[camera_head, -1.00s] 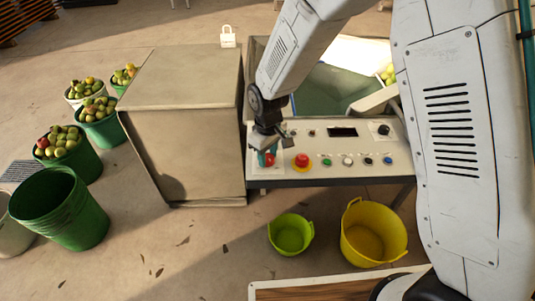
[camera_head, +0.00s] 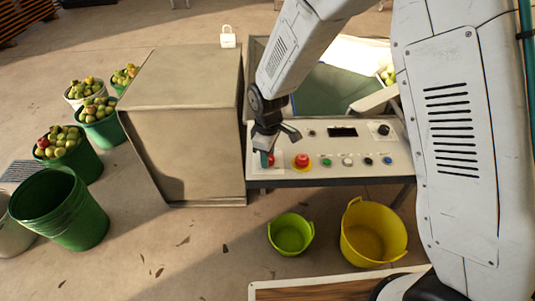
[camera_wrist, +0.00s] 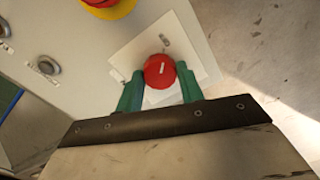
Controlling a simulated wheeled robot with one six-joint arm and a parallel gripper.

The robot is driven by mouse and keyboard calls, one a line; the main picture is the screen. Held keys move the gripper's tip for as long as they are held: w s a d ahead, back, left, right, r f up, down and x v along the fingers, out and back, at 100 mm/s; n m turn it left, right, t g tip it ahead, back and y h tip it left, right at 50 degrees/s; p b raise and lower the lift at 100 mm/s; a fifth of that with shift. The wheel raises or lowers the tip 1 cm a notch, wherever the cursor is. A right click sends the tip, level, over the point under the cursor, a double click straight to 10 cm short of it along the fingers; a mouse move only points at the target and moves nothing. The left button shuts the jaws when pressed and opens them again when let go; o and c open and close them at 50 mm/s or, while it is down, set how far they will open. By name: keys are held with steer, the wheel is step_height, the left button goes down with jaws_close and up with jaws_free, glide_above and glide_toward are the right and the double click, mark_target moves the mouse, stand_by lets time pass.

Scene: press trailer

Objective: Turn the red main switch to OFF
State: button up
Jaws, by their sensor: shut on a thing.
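The red main switch (camera_wrist: 160,71) is a round red knob with a white line, on a pale square plate (camera_wrist: 122,52) of the control panel. My gripper (camera_wrist: 160,88) is shut on the knob, with one finger on each side. In the head view the red switch (camera_head: 271,160) shows at the left end of the panel, partly hidden by my gripper (camera_head: 267,158). Labels on the plate are too small to read.
A red emergency button on a yellow ring (camera_head: 302,162) sits just right of the switch. Several small buttons and a dark display (camera_head: 342,132) share the panel (camera_head: 318,174). A beige cabinet (camera_head: 190,150) stands close on the left. Green (camera_head: 290,234) and yellow (camera_head: 373,232) tubs stand below.

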steer(key=o, duration=1)
step_height(320, 180, up, 8)
steer(key=shift+f, duration=0.1)
